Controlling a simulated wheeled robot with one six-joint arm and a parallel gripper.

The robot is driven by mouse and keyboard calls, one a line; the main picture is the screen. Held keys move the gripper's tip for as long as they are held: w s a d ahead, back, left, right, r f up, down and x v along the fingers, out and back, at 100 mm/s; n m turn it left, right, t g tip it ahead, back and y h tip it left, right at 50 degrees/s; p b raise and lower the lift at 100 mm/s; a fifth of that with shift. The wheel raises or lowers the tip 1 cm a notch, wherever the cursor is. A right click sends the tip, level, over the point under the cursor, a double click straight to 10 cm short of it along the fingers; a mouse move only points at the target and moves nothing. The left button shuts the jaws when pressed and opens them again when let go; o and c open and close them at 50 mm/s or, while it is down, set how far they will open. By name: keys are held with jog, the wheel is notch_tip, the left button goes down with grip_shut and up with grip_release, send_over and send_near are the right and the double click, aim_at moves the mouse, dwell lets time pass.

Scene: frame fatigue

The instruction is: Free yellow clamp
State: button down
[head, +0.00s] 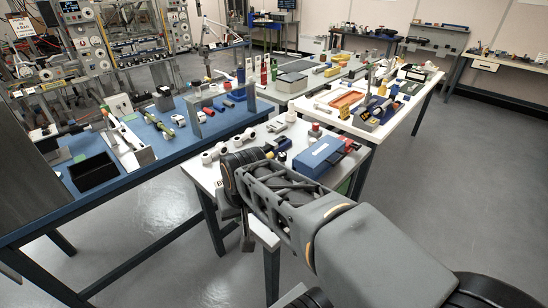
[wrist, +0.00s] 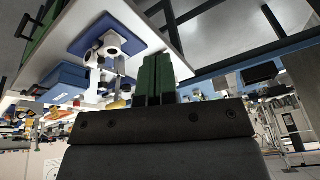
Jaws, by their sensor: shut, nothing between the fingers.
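I cannot pick out the yellow clamp for certain. In the head view my arm reaches over the near white table's front edge, and the fingers cannot be made out there.
A blue box (head: 318,156) lies on the near white table beside my arm. A black open bin (head: 93,172) and a metal fixture (head: 128,148) stand on the blue bench. An orange tray (head: 347,99) sits further back. Grey floor (head: 455,165) is clear at right.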

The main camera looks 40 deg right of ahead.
aim_at(272, 157)
jog(key=w+d+r+m, duration=0.2)
jog(key=d+m, duration=0.2)
jog(key=d, duration=0.3)
jog(key=w+d+r+m, duration=0.2)
jog(key=d+m, duration=0.3)
jog(key=d, duration=0.3)
jog(key=w+d+r+m, duration=0.2)
jog(key=w+d+m, duration=0.2)
jog(key=d, duration=0.3)
jog(key=shift+w+d+r+t, duration=0.15)
jog(key=shift+d+t, duration=0.1)
jog(key=shift+t, duration=0.05)
jog(key=w+a+f+p, duration=0.1)
jog(key=w+f, duration=0.6)
jog(key=f, duration=0.2)
jog(key=shift+w+a+f+p, duration=0.15)
jog(key=shift+a+f+p, duration=0.05)
jog(key=shift+f+p, duration=0.1)
jog(key=shift+w+r, duration=0.1)
